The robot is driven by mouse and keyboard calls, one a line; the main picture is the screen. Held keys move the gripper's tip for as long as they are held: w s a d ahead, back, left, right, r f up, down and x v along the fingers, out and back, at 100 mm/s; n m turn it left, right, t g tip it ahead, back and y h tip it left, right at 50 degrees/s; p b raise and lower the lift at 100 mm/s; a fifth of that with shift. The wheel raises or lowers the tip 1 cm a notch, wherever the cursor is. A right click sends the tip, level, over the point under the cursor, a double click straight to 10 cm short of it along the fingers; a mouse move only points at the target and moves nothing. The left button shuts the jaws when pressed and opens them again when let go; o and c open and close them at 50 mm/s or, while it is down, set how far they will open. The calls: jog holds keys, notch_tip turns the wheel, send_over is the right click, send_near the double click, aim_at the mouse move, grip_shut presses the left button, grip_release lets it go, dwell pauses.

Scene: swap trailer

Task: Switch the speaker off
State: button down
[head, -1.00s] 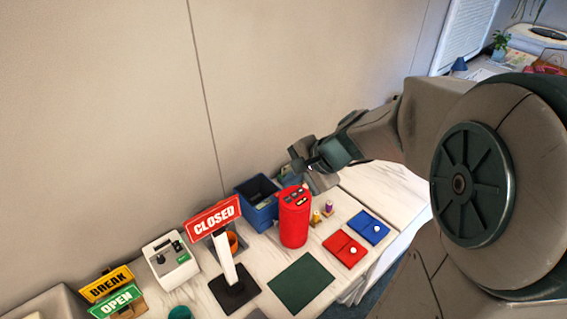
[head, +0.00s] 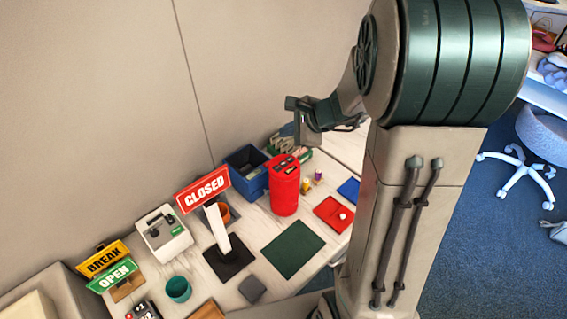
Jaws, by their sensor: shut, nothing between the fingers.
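The speaker appears to be the red upright cylinder (head: 284,192) on the white table, with dark controls on its top face. The exact state of its switch is too small to tell. My gripper (head: 300,130) is in the air above and a little behind the speaker's top in the picture, apart from it. It is shut and empty.
A blue bin (head: 246,180) stands left of the speaker. A CLOSED sign (head: 203,190) stands farther left, and a dark green mat (head: 292,248) lies in front. A red pad (head: 334,214) and small yellow and purple pieces are to the right.

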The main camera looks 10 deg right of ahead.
jog(key=b, duration=0.6)
send_over(282, 162)
jog(key=s+d, duration=0.1)
jog(key=f, duration=0.7)
jog(key=shift+s+d+f, duration=0.1)
jog(key=shift+s+f, duration=0.1)
jog(key=shift+f+b, duration=0.65)
jog(key=shift+b, duration=0.05)
jog(key=shift+f, duration=0.1)
dwell(0.4)
jog(key=shift+f+b, duration=0.3)
jog(key=shift+b, duration=0.25)
jog(key=shift+f+b, duration=0.75)
jog(key=shift+b, duration=0.2)
dwell(0.7)
jog(key=shift+r, duration=0.1)
jog(key=shift+r+p, duration=0.3)
jog(key=shift+r, duration=0.2)
jog(key=shift+r+p, duration=2.2)
jog(key=shift+r, duration=0.45)
